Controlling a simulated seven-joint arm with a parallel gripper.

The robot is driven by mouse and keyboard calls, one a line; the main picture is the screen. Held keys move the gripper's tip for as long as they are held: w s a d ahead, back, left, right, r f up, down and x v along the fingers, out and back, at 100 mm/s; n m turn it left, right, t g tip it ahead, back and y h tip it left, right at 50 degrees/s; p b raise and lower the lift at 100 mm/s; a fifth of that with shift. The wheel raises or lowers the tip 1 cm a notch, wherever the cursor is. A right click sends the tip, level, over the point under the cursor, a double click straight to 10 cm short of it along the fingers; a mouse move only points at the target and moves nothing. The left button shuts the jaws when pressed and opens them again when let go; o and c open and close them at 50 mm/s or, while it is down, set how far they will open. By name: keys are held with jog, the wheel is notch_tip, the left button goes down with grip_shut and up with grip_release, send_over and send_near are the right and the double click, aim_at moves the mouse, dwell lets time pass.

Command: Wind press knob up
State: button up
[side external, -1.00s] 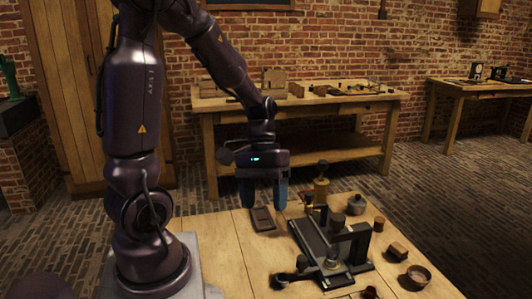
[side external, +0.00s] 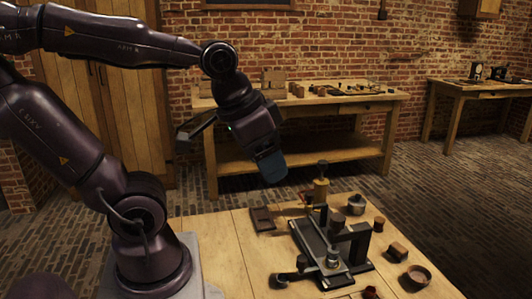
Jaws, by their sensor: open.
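A black press frame (side external: 359,246) stands on a dark flat base (side external: 310,240) on the wooden table. A dark round knob (side external: 338,221) shows at the left end of its upper arm, above a small silvery piece (side external: 333,258). I cannot tell how far the knob is wound. A brass cylinder with a dark top (side external: 321,187) stands at the far end of the base. My gripper (side external: 271,168) is in the air, up and left of the brass cylinder, tilted and touching nothing. Its blue fingers overlap in this view, and it is open and empty.
A dark tray (side external: 262,219) lies left of the base. A dark lever-like piece (side external: 291,276) is at the front. The table's left part is clear.

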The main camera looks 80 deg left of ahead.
jog(key=shift+s+d+r+m+t, duration=0.2)
jog(key=shift+d+r+m+t, duration=0.25)
jog(key=shift+d+r, duration=0.4)
jog(key=m+g+y, duration=0.5)
jog(key=m+y, duration=1.3)
jog(key=m, duration=0.1)
send_near(341, 224)
jog(key=shift+t, duration=0.25)
jog(key=a, duration=1.2)
jog(key=shift+w+r, duration=0.2)
jog(key=shift+w, duration=0.05)
